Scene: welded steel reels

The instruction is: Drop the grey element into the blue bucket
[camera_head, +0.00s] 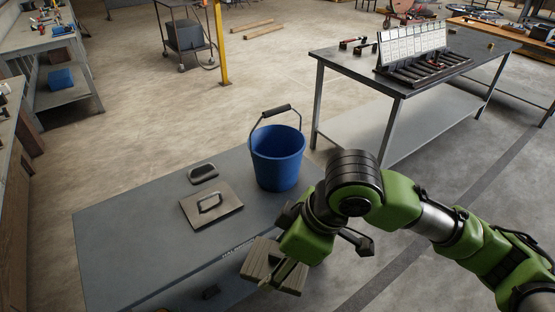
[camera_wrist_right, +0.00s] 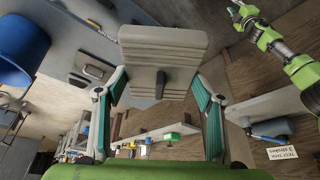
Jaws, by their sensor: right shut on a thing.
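The grey element (camera_head: 260,262) is a ridged block with a short dark stub, and it also shows in the right wrist view (camera_wrist_right: 162,45). My right gripper (camera_wrist_right: 162,82) is shut on it, one finger at each side. In the head view it is held in front of the blue bucket, near the front edge of the grey worktop. The blue bucket (camera_head: 277,165) stands upright on the worktop, its dark-gripped handle raised. It is partly cut off in the right wrist view (camera_wrist_right: 22,50). A green arm, apparently my left, shows in the right wrist view; its gripper (camera_wrist_right: 241,12) is unclear.
The worktop (camera_head: 120,235) also bears a flat plate with a handle (camera_head: 212,206) and a small dark handled piece (camera_head: 203,173), left of the bucket. A dark table (camera_head: 350,75) with a panel rack (camera_head: 412,45) stands behind right. The worktop's left part is clear.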

